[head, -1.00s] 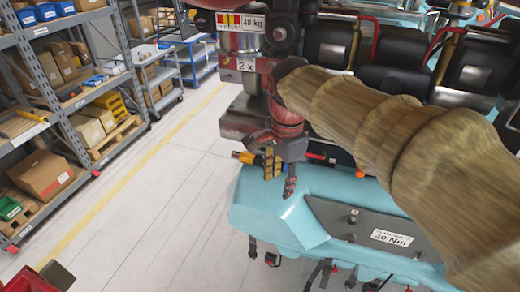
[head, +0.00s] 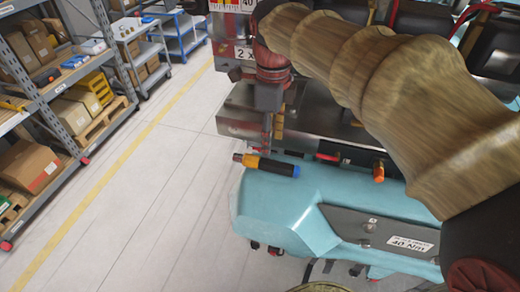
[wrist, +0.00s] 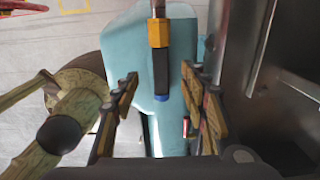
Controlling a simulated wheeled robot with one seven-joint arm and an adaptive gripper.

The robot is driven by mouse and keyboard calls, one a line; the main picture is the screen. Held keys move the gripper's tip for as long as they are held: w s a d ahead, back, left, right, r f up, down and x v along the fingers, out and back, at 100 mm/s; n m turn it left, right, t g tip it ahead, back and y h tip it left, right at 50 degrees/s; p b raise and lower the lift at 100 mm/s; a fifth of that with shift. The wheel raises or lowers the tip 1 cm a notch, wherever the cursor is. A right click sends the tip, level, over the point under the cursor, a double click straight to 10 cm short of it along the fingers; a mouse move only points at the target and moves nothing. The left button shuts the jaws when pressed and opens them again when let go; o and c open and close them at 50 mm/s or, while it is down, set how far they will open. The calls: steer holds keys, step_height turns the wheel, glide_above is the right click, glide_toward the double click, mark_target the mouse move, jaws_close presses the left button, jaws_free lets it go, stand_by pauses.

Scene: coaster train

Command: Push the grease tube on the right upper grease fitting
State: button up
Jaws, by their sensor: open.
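The grease tube (head: 268,166), orange and black with a blue end, lies on its side on the teal car body (head: 290,205). In the wrist view the tube (wrist: 160,65) appears between the fingers of my gripper (wrist: 159,80), its blue end towards the palm. The fingers are spread, with visible gaps on both sides of the tube. In the head view my gripper (head: 272,128) is behind the tube, and the tube is fully visible. A small orange part (head: 378,172) sits on the car to the right; I cannot tell whether it is a grease fitting.
A grey metal block (head: 240,122) stands behind the tube, and a metal wall (wrist: 240,60) rises close to the right finger. A plate marked 40 Nm (head: 410,243) is on the car. Shelves with boxes (head: 30,168) stand left, across clear floor (head: 150,205).

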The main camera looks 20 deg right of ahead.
mark_target(267, 162)
steer(key=shift+w+f, duration=0.25)
steer(key=shift+f, duration=0.3)
steer(key=shift+w+f, duration=0.2)
steer(key=shift+f, duration=0.35)
steer(key=shift+s+f, duration=0.2)
steer(key=shift+f, duration=0.1)
steer(key=shift+a+f+p, duration=0.2)
steer(key=shift+f+p, duration=0.2)
steer(key=shift+f, duration=2.15)
steer(key=shift+c, duration=1.3)
jaws_close()
